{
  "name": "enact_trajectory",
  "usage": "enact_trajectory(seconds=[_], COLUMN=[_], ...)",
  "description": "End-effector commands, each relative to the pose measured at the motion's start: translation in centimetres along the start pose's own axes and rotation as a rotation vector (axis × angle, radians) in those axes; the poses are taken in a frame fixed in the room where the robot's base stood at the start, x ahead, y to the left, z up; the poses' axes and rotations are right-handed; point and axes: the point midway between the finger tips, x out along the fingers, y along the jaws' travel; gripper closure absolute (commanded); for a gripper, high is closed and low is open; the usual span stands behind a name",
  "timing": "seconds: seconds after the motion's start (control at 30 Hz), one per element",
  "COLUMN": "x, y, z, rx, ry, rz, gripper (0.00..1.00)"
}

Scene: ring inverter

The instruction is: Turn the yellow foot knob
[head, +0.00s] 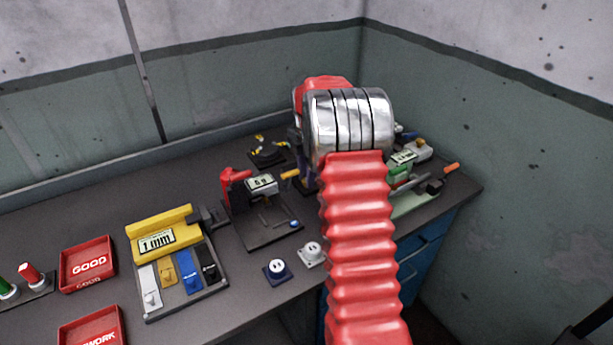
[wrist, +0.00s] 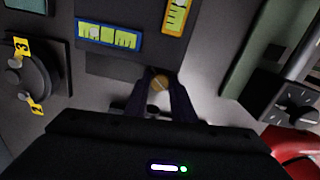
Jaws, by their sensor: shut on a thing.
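The small round yellow knob (wrist: 159,83) shows in the wrist view, seen end-on with a line across its face. My gripper (wrist: 161,91) has its two dark fingers closed on either side of it.
A dial with yellow number tags (wrist: 38,75) lies left in the wrist view. In the head view, a "5 g" device (head: 262,184), a yellow "1 mm" device (head: 160,236) and a red GOOD tray (head: 87,263) occupy the bench. Walls close the corner.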

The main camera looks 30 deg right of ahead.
Motion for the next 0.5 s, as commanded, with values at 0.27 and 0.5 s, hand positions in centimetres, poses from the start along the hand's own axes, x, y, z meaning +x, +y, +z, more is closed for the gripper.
enact_trajectory(seconds=[0.27,0.5], x=[-0.07,-0.09], y=[0.04,0.02], z=[0.00,-0.01], rx=[0.155,0.313], ry=[-0.001,-0.001], rz=[0.002,0.003], gripper=[1.00,1.00])
